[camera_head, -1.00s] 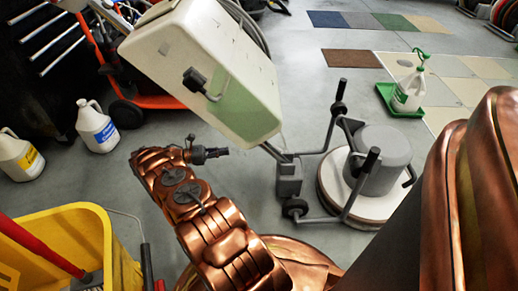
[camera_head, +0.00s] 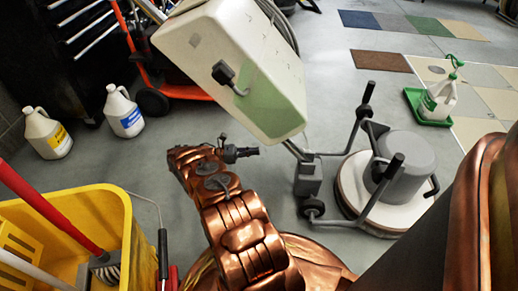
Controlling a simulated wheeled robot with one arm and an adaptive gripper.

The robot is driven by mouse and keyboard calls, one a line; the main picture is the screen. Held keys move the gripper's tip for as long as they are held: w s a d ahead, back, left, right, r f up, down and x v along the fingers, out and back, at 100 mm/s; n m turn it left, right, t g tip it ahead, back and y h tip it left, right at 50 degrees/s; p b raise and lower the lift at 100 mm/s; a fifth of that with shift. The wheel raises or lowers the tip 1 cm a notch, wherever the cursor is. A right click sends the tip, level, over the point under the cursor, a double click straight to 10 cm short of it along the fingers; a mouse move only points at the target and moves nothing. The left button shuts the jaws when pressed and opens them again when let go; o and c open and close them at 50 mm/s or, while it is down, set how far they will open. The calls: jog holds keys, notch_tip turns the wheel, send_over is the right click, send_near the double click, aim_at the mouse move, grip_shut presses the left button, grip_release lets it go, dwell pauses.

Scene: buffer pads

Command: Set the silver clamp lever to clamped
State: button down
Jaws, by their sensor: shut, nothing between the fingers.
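A floor buffer machine (camera_head: 395,180) stands at the right, with a grey motor on a round white base and dark-gripped bars. A silver clamp lever cannot be made out for certain on it or elsewhere. My gripper (camera_head: 255,152) is shut and empty at the end of my copper arm. It points right, toward the grey block (camera_head: 307,178) beside the buffer's base, and appears apart from it. The tilted white box (camera_head: 235,65) with a green patch and a black knob stands above and behind my gripper in the picture; it hides part of the floor beyond.
A yellow mop bucket (camera_head: 120,235) with a red handle is at the lower left. Two white bottles (camera_head: 124,112) stand behind it. A green tray (camera_head: 428,106) holds a spray bottle (camera_head: 440,98) at the right. Coloured floor samples (camera_head: 420,23) lie farther back. Grey floor is open between.

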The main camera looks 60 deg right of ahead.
jog(key=r+b+x, duration=0.2)
jog(key=x, duration=0.9)
jog(key=shift+d+r, duration=0.3)
jog(key=shift+r, duration=0.1)
dwell(0.3)
